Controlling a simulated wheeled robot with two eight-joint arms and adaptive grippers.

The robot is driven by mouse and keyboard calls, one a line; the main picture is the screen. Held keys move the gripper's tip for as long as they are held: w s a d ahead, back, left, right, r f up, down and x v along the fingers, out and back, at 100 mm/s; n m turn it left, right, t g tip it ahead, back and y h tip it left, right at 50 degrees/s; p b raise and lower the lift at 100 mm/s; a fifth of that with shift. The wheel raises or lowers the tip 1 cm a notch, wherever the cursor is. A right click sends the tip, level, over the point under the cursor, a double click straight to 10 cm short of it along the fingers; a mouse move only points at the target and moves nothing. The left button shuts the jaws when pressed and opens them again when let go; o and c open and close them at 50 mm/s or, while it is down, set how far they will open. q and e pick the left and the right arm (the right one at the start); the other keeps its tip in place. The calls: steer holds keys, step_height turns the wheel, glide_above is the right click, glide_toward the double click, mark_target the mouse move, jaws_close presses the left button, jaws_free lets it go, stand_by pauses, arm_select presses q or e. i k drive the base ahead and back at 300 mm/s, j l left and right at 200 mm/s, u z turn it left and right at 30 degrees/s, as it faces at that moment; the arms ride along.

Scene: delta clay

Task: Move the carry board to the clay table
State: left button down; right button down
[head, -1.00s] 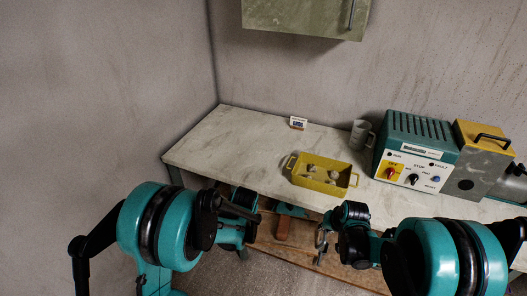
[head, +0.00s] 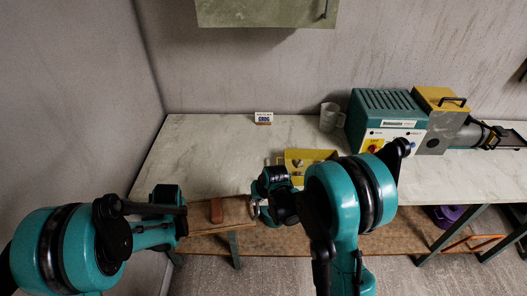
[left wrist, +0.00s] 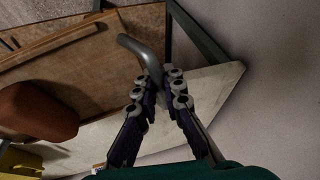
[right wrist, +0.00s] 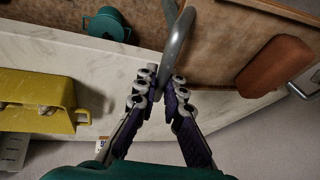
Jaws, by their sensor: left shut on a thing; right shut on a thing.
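The carry board (head: 237,211) is a flat wooden board with a grey handle at each end and a red-brown block (head: 216,210) on it. It is held at the front edge of the pale clay table (head: 195,150); I cannot tell its exact height against the top. My left gripper (head: 182,212) is shut on one grey handle, seen in the left wrist view (left wrist: 135,46). My right gripper (head: 258,205) is shut on the other grey handle, seen in the right wrist view (right wrist: 181,35). My right arm hides part of the table front.
A yellow tray (head: 292,156) with pale lumps stands near the table's front. A small sign (head: 263,118), a grey jug (head: 328,117) and a teal control box (head: 385,115) stand behind. The table's left part is clear. A wooden shelf (head: 390,240) runs below.

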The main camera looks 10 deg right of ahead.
mark_target(213, 171)
steer(key=i, duration=0.9)
